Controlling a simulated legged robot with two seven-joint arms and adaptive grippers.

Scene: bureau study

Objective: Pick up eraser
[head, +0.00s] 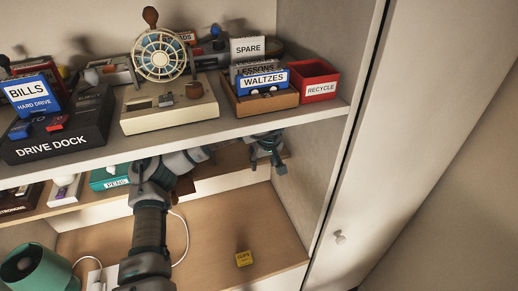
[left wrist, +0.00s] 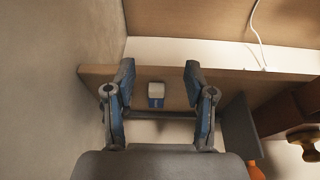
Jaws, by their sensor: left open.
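A small white block with a blue sleeve, which looks like the eraser (left wrist: 156,95), sits on a narrow wooden shelf (left wrist: 230,83) in the left wrist view. My left gripper (left wrist: 159,72) is open, with one finger on each side of the eraser in the picture. I cannot tell how far the fingertips are from it, and nothing is held. In the head view, my left gripper (head: 268,167) is below the upper shelf near the right side wall. I cannot make out the eraser there. My right gripper is not in view.
The upper shelf (head: 215,130) overhangs my left arm and carries a drive dock (head: 60,145), a wheel device (head: 160,115) and a red recycle bin (head: 315,80). A teal pens box (head: 108,178) is left of my arm.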

